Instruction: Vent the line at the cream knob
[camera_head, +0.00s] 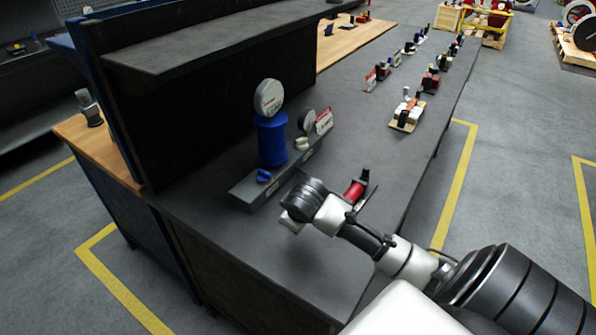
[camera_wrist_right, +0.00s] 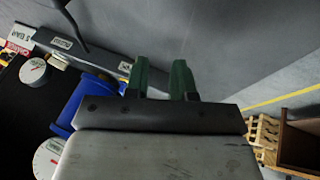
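The cream knob (camera_head: 302,143) sits on the grey manifold block (camera_head: 262,190), below a small round gauge (camera_head: 307,118). In the right wrist view, a small cream piece (camera_wrist_right: 60,61), apparently this knob, shows at the upper left beside a label. My right gripper (camera_wrist_right: 165,76) has two green fingers apart with nothing between them. It is over the bench in front of the block, clear of the cream knob. My left gripper is in neither view.
A blue cylinder (camera_head: 272,140) with a larger gauge (camera_head: 268,98) stands on the block, near a blue knob (camera_head: 264,176). A red sign (camera_head: 324,120) stands behind the small gauge. A red-handled item (camera_head: 355,191) lies beside my arm. A dark shelf (camera_head: 200,45) overhangs the bench.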

